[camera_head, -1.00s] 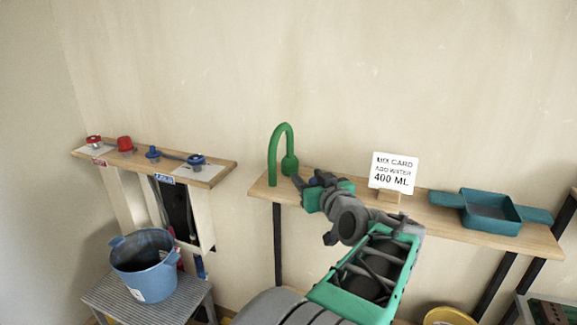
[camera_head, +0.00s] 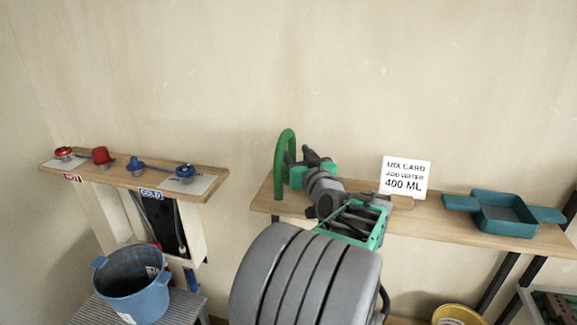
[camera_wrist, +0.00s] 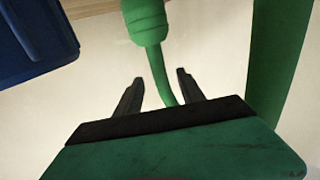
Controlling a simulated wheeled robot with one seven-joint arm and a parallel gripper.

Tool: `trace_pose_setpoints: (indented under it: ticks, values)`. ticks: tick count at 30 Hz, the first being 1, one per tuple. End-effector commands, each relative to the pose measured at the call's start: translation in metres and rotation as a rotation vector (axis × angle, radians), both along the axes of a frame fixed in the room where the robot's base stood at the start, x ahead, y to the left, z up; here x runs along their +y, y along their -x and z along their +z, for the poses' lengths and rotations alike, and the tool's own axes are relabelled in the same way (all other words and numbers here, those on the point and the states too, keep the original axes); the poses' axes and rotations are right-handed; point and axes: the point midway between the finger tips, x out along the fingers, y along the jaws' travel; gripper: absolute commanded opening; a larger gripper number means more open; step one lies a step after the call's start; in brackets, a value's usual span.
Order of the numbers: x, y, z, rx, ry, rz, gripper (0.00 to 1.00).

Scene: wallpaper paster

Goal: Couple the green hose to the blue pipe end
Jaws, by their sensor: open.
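The green hose (camera_head: 285,150) stands as an arch at the left end of the right shelf. In the wrist view its thick end (camera_wrist: 146,22) is ahead of my gripper, and a thinner stretch runs down between the fingers. My gripper (camera_wrist: 160,78) is open, with the fingers on either side of that stretch; I cannot tell if they touch it. In the head view my wrist hides the hose's near end. On the left shelf, a blue fitting (camera_head: 135,165) and a blue-handled valve (camera_head: 185,173) sit by the COLD label; I cannot tell exactly which part is the pipe end.
A red fitting (camera_head: 101,157) and red valve (camera_head: 64,153) sit at the left shelf's far end. A blue bucket (camera_head: 132,290) stands below. The mix card (camera_head: 405,178) and teal tray (camera_head: 505,213) are right of my arm. A dark blue object (camera_wrist: 35,40) fills the wrist view's corner.

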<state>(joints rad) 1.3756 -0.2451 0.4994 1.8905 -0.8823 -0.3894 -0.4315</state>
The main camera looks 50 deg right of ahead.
Motion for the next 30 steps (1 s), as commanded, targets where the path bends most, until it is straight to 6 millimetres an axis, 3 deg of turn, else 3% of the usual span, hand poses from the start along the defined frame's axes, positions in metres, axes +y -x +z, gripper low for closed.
trace_pose_setpoints:
  ticks: [3,10,26,30]
  values:
    - [-0.0074,-0.0143,0.0023,0.001,0.001,0.003,0.46]
    - [-0.0082,-0.0162,0.0003,0.0,0.001,0.003,0.45]
    - [-0.0074,-0.0166,0.0004,0.001,0.001,0.005,0.02]
    - [-0.0074,-0.0167,0.0004,0.001,0.001,0.005,0.0]
